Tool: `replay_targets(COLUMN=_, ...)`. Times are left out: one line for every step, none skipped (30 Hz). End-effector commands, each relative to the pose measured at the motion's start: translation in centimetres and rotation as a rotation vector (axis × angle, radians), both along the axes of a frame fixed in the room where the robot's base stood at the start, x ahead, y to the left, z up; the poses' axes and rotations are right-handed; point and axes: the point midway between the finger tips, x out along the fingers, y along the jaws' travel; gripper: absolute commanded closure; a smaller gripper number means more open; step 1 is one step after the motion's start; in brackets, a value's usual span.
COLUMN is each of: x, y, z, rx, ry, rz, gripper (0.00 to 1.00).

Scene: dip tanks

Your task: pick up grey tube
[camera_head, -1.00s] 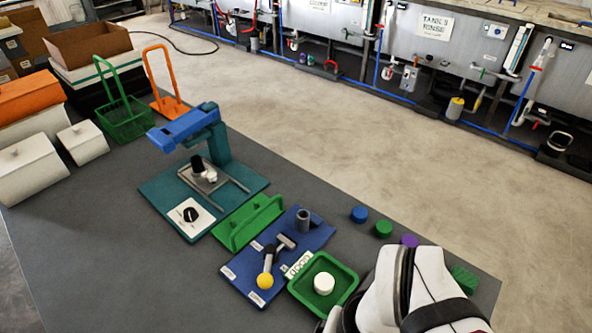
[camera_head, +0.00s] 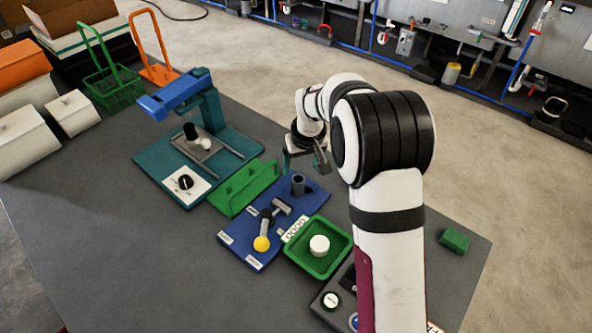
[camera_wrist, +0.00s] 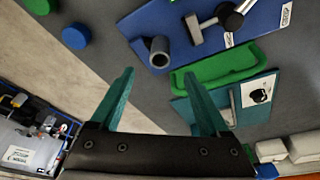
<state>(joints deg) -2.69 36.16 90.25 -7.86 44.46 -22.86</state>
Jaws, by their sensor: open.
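The grey tube (camera_head: 298,184) stands upright near the back corner of a blue board (camera_head: 314,202). In the wrist view the tube (camera_wrist: 159,52) shows its open dark end, beyond and between the fingers. My gripper (camera_wrist: 163,90) has its two teal fingers spread wide with nothing between them. In the head view my gripper (camera_head: 303,158) hangs above and behind the tube, apart from it. The fingertips are partly hidden by my arm there.
The blue board also holds a grey hammer-like piece (camera_head: 283,206) and a yellow-knobbed lever (camera_head: 262,243). A green rack (camera_head: 240,190) and a teal press (camera_head: 208,105) stand left. A green tray (camera_head: 328,263) with a white puck lies right. Blue (camera_wrist: 76,36) and green pucks lie nearby.

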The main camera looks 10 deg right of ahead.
Motion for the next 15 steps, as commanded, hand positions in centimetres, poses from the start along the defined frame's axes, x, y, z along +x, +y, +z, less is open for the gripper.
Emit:
replay_targets(x=0.2, y=0.1, z=-1.3, rx=-0.001, ry=0.004, rz=0.001, gripper=0.21)
replay_targets(x=0.4, y=0.1, z=-2.0, rx=-0.001, ry=0.004, rz=0.001, gripper=0.21)
replay_targets(x=0.6, y=0.1, z=-2.7, rx=-0.001, ry=0.004, rz=0.000, gripper=0.21)
replay_targets(x=0.8, y=0.2, z=-3.1, rx=0.000, ry=0.002, rz=0.000, gripper=0.21)
replay_targets(x=0.9, y=0.2, z=-3.4, rx=0.001, ry=0.002, rz=-0.001, gripper=0.21)
replay_targets(x=1.0, y=0.2, z=-3.8, rx=0.000, ry=0.002, rz=-0.002, gripper=0.21)
replay_targets(x=1.1, y=0.2, z=-4.1, rx=0.000, ry=0.001, rz=-0.002, gripper=0.21)
replay_targets(x=1.2, y=0.2, z=-4.6, rx=0.000, ry=0.002, rz=-0.002, gripper=0.21)
replay_targets(x=1.4, y=0.3, z=-5.4, rx=0.000, ry=0.004, rz=-0.002, gripper=0.21)
replay_targets(x=1.6, y=0.3, z=-6.1, rx=0.000, ry=0.004, rz=-0.002, gripper=0.21)
replay_targets(x=1.8, y=0.4, z=-6.7, rx=0.000, ry=0.003, rz=-0.001, gripper=0.21)
replay_targets(x=2.0, y=0.4, z=-7.4, rx=0.000, ry=0.004, rz=-0.002, gripper=0.21)
replay_targets(x=2.2, y=0.4, z=-7.9, rx=0.000, ry=0.003, rz=-0.002, gripper=0.21)
replay_targets(x=2.3, y=0.4, z=-8.3, rx=-0.001, ry=0.002, rz=-0.002, gripper=0.21)
replay_targets(x=2.5, y=0.5, z=-8.6, rx=-0.001, ry=0.001, rz=-0.002, gripper=0.21)
